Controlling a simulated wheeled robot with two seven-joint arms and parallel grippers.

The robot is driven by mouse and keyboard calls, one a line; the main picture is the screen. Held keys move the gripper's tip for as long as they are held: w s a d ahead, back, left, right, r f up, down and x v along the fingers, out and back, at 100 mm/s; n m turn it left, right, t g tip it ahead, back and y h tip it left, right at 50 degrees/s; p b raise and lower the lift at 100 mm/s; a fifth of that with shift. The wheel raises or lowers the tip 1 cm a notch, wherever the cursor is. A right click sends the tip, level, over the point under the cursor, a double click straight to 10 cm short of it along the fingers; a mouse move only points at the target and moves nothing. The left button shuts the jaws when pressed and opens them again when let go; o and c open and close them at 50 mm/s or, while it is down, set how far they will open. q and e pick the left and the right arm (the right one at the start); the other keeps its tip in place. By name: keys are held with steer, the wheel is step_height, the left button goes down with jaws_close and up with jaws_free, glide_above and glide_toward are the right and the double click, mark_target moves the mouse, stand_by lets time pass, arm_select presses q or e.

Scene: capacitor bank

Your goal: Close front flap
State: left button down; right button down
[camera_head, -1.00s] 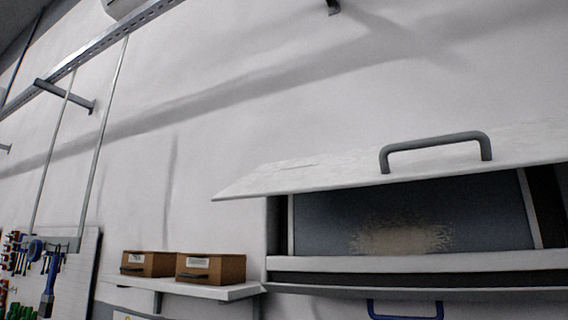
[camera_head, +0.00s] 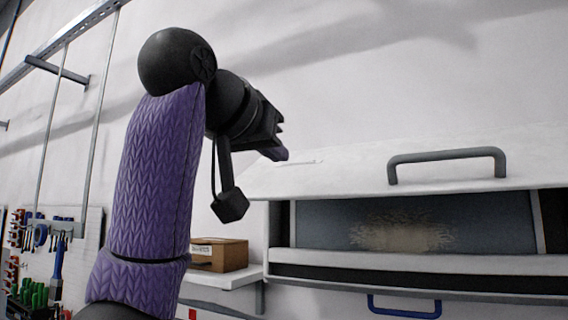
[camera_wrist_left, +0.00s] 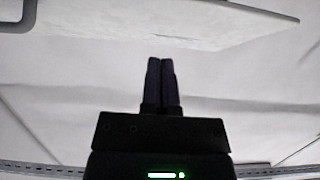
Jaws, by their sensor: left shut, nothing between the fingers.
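The front flap (camera_head: 340,166) is a white panel with a grey bar handle (camera_head: 446,156). It stands raised, tilted up and outward over the open front of the cabinet (camera_head: 400,262). The cabinet's dark interior (camera_head: 330,224) shows below it. My left gripper (camera_head: 278,154) is near the flap's left end in the head view; I cannot tell whether it touches. In the left wrist view the gripper's fingers (camera_wrist_left: 161,82) are together and empty, with the pale flap (camera_wrist_left: 190,22) beyond their tips. My right gripper is not in view.
A brown box (camera_head: 222,254) sits on a white shelf (camera_head: 238,279) left of the cabinet, partly behind my left arm. A blue handle (camera_head: 404,309) is below the cabinet opening. Tools (camera_head: 45,240) hang on a board at far left. Wall space above the flap is clear.

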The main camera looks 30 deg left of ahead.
mark_target(296, 189)
arm_select(q)
steer(key=shift+w+f, duration=0.7)
steer(key=shift+f, duration=0.2)
steer(key=shift+w+f, duration=0.7)
steer(key=shift+f, duration=0.15)
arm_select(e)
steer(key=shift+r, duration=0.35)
arm_select(q)
steer(key=shift+f, duration=0.1)
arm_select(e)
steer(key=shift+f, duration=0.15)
